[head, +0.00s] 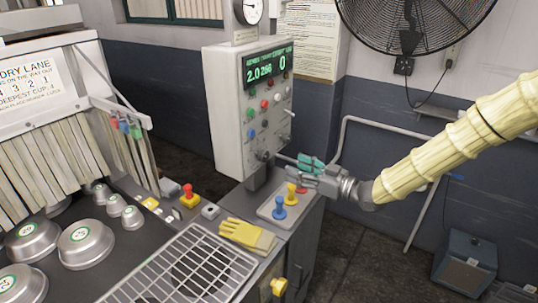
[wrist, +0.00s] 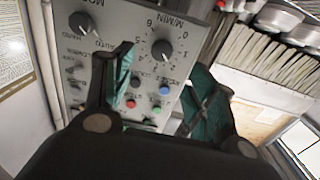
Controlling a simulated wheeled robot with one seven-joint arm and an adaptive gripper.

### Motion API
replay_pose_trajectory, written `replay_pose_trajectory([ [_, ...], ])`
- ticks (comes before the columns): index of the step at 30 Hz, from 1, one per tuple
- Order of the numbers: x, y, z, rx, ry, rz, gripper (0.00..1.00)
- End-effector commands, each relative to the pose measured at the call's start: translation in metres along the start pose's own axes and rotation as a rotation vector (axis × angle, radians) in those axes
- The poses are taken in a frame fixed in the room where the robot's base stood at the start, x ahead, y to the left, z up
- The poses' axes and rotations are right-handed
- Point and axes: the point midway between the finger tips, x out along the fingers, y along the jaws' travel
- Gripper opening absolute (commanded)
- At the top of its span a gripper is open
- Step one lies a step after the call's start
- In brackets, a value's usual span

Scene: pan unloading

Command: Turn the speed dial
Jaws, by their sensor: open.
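The speed dial (wrist: 162,47) is a round dark knob with a white pointer line and a numbered scale marked M/MIN. It is on the grey control panel (head: 226,125), which also shows in the wrist view (wrist: 200,25). My gripper (head: 310,167) is open in front of the panel's lower right, with teal finger pads. In the wrist view my gripper (wrist: 160,85) has its fingers apart on either side of the panel face, and the dial shows beyond the gap, with nothing between the pads. Which knob is the speed dial is unclear in the head view.
A HAND/AUTO mode knob (wrist: 84,22) and several coloured buttons sit close to the dial. Below the panel are a tray with blue and yellow joysticks (head: 264,212), yellow gloves (head: 247,235) and a red-and-yellow button (head: 189,196). A pipe rail (head: 341,135) runs behind my gripper.

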Motion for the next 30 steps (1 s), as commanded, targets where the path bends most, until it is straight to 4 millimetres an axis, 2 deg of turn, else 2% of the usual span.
replay_pose_trajectory([
  [18,0.089,-0.003,-0.001,0.001,-0.002,-0.007,0.57],
  [24,0.104,-0.003,0.000,0.002,-0.002,-0.005,0.57],
  [30,0.107,-0.002,0.001,0.001,-0.002,-0.003,0.57],
])
